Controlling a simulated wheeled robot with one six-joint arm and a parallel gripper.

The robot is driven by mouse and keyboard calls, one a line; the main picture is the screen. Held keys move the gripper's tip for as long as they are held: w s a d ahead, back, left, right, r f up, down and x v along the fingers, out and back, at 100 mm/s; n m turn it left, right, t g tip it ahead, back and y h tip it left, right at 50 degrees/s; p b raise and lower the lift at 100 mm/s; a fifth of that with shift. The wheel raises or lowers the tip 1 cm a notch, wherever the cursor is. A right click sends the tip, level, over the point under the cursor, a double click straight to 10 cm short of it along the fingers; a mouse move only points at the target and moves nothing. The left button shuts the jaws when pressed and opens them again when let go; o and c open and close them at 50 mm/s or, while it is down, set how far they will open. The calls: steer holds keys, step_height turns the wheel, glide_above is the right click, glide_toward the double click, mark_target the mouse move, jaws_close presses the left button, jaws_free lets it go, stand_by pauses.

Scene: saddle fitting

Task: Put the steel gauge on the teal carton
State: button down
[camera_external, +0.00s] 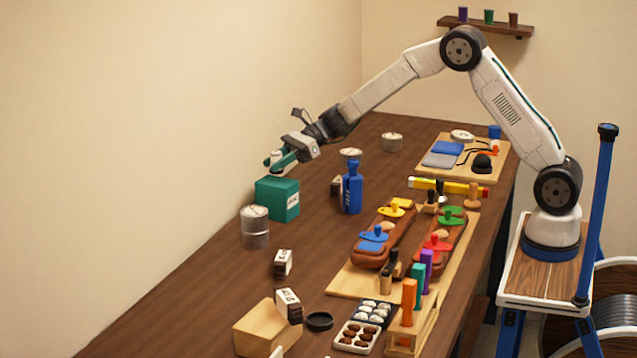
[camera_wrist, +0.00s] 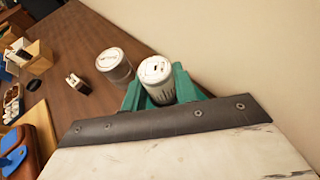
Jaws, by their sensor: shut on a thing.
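My gripper (camera_external: 276,160) is shut on a small pale metal cylinder with dark marks, which I take for the steel gauge (camera_wrist: 157,80). In the wrist view it stands between the teal fingers. In the external view the fingers partly cover the gauge (camera_external: 277,156). My gripper is just above the carton's top. I cannot tell whether the gauge touches it. In the wrist view I cannot clearly separate the carton from the teal fingers.
A grey tin (camera_external: 255,228) stands left of and in front of the carton; it also shows in the wrist view (camera_wrist: 115,66). A blue bottle (camera_external: 352,188) stands to the right. Small labelled boxes (camera_external: 283,263) and a wooden box (camera_external: 266,328) are nearer. The wall is close at left.

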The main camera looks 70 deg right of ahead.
steer(key=shift+f, duration=1.15)
steer(key=shift+f, duration=0.15)
steer(key=c, duration=1.1)
jaws_free()
steer(key=shift+s+d+r, duration=0.15)
steer(key=shift+d+r, duration=0.1)
steer(key=shift+r, duration=0.05)
steer(key=v, duration=1.1)
